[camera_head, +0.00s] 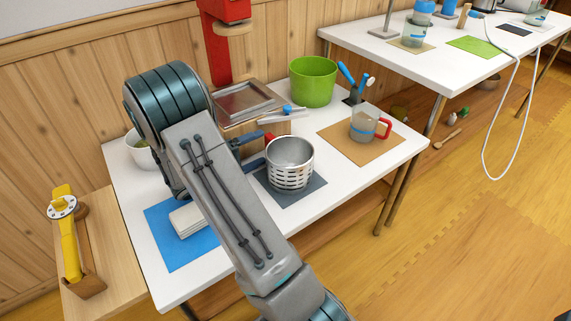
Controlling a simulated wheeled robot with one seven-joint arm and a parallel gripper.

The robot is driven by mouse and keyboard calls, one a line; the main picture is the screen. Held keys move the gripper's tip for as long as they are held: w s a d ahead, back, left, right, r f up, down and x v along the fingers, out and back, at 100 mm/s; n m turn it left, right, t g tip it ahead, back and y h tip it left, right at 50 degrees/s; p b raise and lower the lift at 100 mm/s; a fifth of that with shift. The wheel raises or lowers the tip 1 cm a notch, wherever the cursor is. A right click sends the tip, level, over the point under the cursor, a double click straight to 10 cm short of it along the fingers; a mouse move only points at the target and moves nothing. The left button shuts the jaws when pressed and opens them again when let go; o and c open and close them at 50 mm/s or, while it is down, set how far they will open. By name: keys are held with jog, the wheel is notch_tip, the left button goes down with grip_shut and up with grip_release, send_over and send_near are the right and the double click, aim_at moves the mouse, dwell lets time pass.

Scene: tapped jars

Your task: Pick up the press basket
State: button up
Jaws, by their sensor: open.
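The press basket (290,172) is a silver, perforated metal cylinder with an open top. It stands upright on a dark grey mat (300,194) on the white table. A small red part (269,138) shows at its left rim. My gripper (262,149) is at the left of the basket, with its two blue fingers apart and pointing at the basket's side. The fingers look empty; I cannot tell whether a fingertip touches the basket. My arm hides the gripper's body and part of the table.
Behind the basket is a red press (222,60) with a metal tray (243,101). A green bucket (313,83) stands at the back right. A jar with a red handle (364,126) stands on a brown mat (338,147). A folded white cloth (188,219) lies on a blue mat (165,250).

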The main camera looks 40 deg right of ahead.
aim_at(270, 135)
jog(key=d+b, duration=0.1)
jog(key=d, duration=0.4)
jog(key=shift+s, duration=0.15)
jog(key=shift+r, duration=0.1)
jog(key=c, duration=1.4)
notch_tip(270, 135, up, 5)
jog(key=shift+p, duration=1.1)
jog(key=s+d+r+p, duration=0.2)
jog(key=s+d+r, duration=0.4)
jog(key=d, duration=0.3)
jog(key=shift+s+d, duration=0.25)
jog(key=shift+d, duration=0.1)
